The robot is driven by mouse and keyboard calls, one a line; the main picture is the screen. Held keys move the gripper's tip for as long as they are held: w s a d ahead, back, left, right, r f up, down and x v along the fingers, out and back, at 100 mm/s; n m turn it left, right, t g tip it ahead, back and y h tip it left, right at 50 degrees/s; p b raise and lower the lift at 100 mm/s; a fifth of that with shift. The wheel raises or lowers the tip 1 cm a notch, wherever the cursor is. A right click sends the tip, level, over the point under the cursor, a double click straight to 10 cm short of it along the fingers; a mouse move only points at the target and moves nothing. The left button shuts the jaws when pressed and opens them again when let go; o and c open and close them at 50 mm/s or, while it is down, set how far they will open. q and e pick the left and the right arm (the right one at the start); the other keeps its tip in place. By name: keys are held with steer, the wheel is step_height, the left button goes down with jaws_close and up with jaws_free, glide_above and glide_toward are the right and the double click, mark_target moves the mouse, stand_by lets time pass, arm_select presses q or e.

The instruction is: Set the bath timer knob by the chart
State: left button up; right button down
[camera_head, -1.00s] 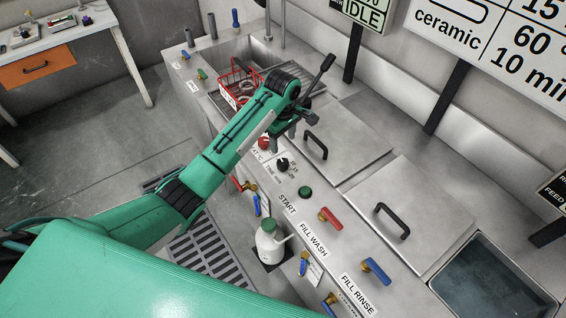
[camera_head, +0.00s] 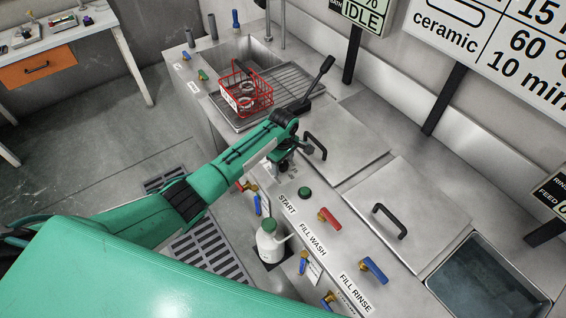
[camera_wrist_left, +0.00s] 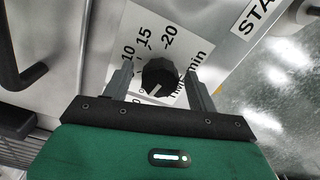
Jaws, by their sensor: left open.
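The black timer knob (camera_wrist_left: 160,74) shows in the left wrist view on a white dial plate marked 10, 15, 20 and "Time min". A white mark on the knob points to the lower left, near the low end of the scale. My left gripper (camera_wrist_left: 159,80) is open, with one finger on each side of the knob; I cannot tell whether they touch it. In the head view my left gripper (camera_head: 282,166) hides the knob. The chart (camera_head: 490,45) at the upper right reads ceramic, 15, 60 °, 10 min, partly cut off. My right gripper is not in view.
A green START button (camera_head: 305,193), a red FILL WASH lever (camera_head: 329,217) and a blue FILL RINSE lever (camera_head: 375,270) line the panel. Lids with black handles (camera_head: 389,221) lie behind. A red basket (camera_head: 262,98) stands on the drainer. A sign (camera_head: 365,15) reads IDLE.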

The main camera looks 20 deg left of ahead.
arm_select(q)
steer(key=shift+f, duration=0.25)
steer(key=c, duration=1)
